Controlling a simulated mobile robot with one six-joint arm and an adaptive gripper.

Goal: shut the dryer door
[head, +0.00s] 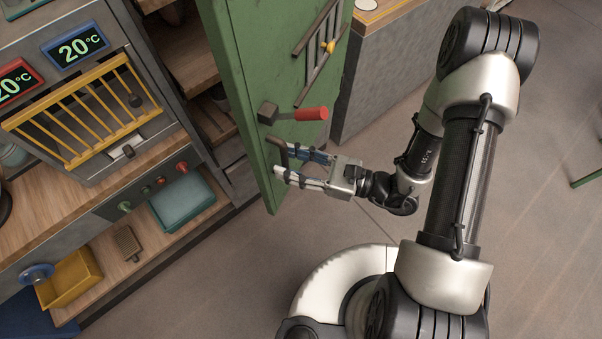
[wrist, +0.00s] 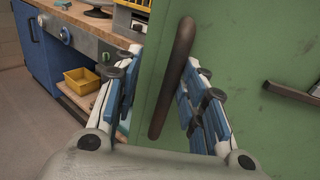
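The green door (head: 260,75) stands swung open, with wooden shelves (head: 185,50) visible in the cabinet behind it; I take it as the dryer door. It carries a red-handled lever (head: 311,114) and, below that, a dark upright bar handle (head: 277,150). My gripper (head: 288,163) is at the bar handle. Whether a finger touches the door cannot be told. The green door (wrist: 240,50) fills the right of the wrist view.
Left of the cabinet is a unit with a yellow barred rack (head: 85,108) and two temperature displays (head: 75,46). Below are a teal tray (head: 182,205) and a yellow bin (head: 70,278). A grey counter (head: 375,70) stands behind the door. The floor at right is mostly clear.

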